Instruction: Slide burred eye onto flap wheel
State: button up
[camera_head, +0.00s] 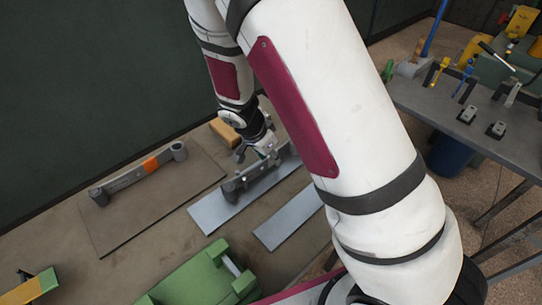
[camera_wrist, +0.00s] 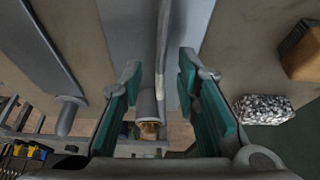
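A grey leaf spring bar (camera_head: 262,177) with a round eye at its near end lies over a pale metal plate in the head view. My gripper (camera_head: 258,152) is down over this bar, partly hidden by my arm. In the wrist view, my gripper (camera_wrist: 159,76) has its teal-padded fingers apart, one on each side of the bar (camera_wrist: 163,45). Gaps show between the pads and the bar. A grey cylindrical eye (camera_wrist: 149,104) shows at the bar's lower end. I cannot tell whether it is burred. I cannot make out a flap wheel in either view.
A green machine (camera_head: 195,280) stands in front. A tan block (camera_head: 224,131) lies behind. A tool bench (camera_head: 440,115) is at right.

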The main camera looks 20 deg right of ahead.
aim_at(259, 163)
jog(key=v, duration=1.1)
jog(key=shift+r, duration=0.15)
